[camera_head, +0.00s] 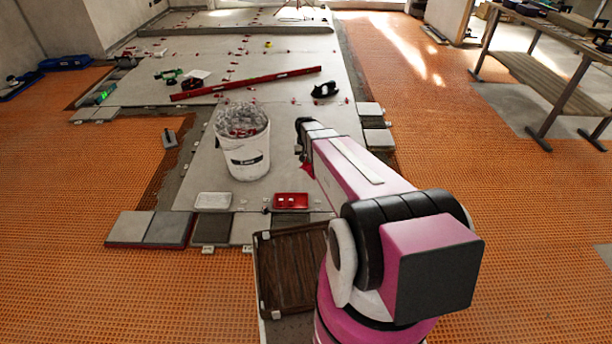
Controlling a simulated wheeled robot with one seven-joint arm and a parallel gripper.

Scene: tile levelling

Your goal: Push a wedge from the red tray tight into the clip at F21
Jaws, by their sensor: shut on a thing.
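The red tray (291,200) lies on the pale tiles near the front edge of the tiled strip, with a few small pale pieces on it. My gripper (303,150) is at the far end of my pink arm, above the tiles behind the red tray. It is shut, and my arm hides most of it. A red piece (307,169) shows just below it, seemingly the wedge in its jaws; its outline is partly hidden. I cannot read any label as F21.
A white bucket (246,160) stands left of my gripper. A pale tray (213,200) lies left of the red tray. A long red level (246,84) and a black tool (325,89) lie farther back. Orange matting (450,130) is open floor to the right.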

